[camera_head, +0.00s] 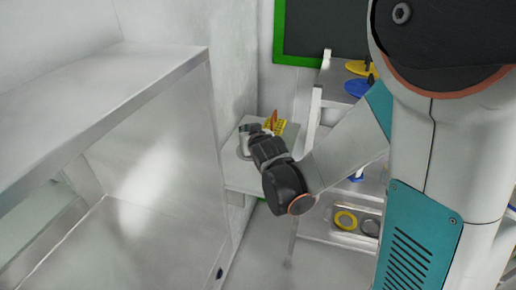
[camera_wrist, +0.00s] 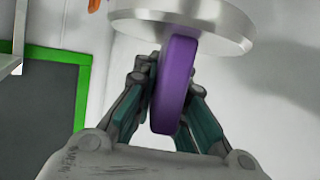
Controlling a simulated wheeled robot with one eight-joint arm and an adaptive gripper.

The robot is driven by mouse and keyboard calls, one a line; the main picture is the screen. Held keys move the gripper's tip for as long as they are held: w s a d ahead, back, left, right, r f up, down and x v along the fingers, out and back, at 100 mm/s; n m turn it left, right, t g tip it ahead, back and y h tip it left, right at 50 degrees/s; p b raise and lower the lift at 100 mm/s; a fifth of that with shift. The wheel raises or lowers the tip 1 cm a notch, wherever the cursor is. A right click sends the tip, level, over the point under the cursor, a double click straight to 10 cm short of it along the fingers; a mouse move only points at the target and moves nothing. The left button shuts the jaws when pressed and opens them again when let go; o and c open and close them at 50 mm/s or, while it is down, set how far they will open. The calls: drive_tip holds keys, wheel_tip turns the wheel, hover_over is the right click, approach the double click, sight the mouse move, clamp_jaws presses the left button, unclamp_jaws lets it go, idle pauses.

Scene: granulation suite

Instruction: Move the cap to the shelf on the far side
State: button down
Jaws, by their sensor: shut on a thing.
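The cap (camera_wrist: 222,28) is a shiny metal disc with an upright purple grip (camera_wrist: 175,85), large at the top of the wrist view. My gripper (camera_wrist: 168,92), with teal finger pads, is shut on the purple grip from both sides. In the head view my gripper (camera_head: 254,141) reaches left, over or beside a small pale wall shelf (camera_head: 240,180). The fingers and wrist partly hide the metal cap there. I cannot tell whether the cap touches that shelf.
A yellow item (camera_head: 280,126) and an orange piece (camera_head: 274,117) are near the gripper. A rack at right holds yellow (camera_head: 358,67) and blue (camera_head: 356,87) discs, with a yellow ring (camera_head: 345,220) in a lower tray. A large metal cabinet (camera_head: 165,150) fills the left.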

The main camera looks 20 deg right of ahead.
drive_tip(key=w+d+r+n+y, duration=0.2)
drive_tip(key=w+r+y, duration=0.1)
drive_tip(key=w+r, duration=0.25)
wheel_tip(320, 180, down, 20)
drive_tip(key=b, duration=0.8)
drive_tip(key=shift+s+r, duration=0.1)
drive_tip(key=shift+r, duration=0.15)
drive_tip(key=shift+f+b, duration=0.1)
drive_tip(key=shift+b, duration=0.2)
drive_tip(key=c, duration=1.6)
unclamp_jaws()
drive_tip(key=shift+c, duration=0.2)
